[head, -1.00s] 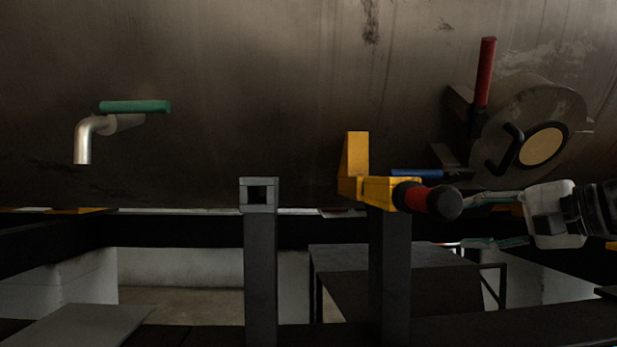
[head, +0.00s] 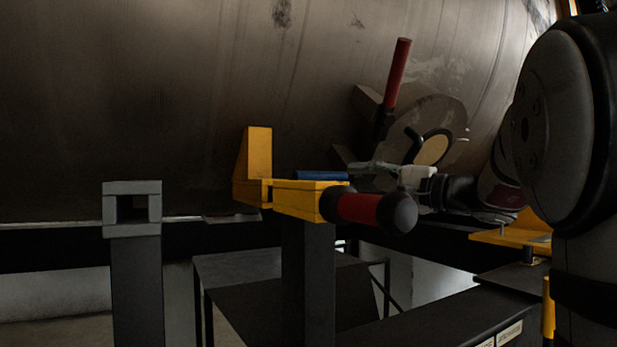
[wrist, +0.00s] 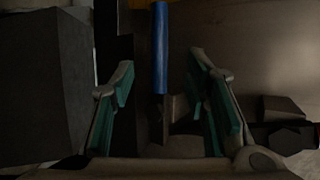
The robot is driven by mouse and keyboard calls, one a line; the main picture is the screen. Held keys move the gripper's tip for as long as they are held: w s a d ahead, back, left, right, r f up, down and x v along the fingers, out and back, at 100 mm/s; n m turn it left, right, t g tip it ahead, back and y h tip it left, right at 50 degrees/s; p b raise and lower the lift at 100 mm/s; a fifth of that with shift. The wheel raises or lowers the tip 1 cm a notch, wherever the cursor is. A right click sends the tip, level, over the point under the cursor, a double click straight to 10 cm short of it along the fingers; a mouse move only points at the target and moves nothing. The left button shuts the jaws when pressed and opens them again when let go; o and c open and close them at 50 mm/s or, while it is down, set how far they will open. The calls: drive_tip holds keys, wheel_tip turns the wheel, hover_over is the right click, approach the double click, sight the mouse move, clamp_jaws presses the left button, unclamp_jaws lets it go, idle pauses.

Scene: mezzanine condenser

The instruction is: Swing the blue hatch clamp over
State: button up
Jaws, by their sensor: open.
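The blue hatch clamp (head: 321,175) shows in the head view as a short level blue bar below and left of the round hatch (head: 428,143). In the wrist view the blue bar (wrist: 160,48) points away from me, between the lines of the two fingers. My gripper (wrist: 161,85) is open, with one green-padded finger on each side of the bar and nothing between the pads touching it. In the head view my gripper (head: 368,172) is just right of the bar, partly behind the red and black handle. The clamp's far end is partly hidden by a yellow bracket.
A red upright handle (head: 397,74) stands at the hatch. A yellow bracket (head: 258,165) on a dark post (head: 308,280) carries a red, black-ended handle (head: 362,208) close in front of my gripper. Another post (head: 135,270) stands left. A dark block (wrist: 42,90) fills the wrist view's left.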

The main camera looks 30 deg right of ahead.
sight(322, 177)
drive_tip(key=p+x, duration=0.1)
drive_tip(key=x, duration=1.1)
drive_tip(key=shift+w+a+p, duration=0.1)
drive_tip(key=shift+p, duration=0.2)
clamp_jaws()
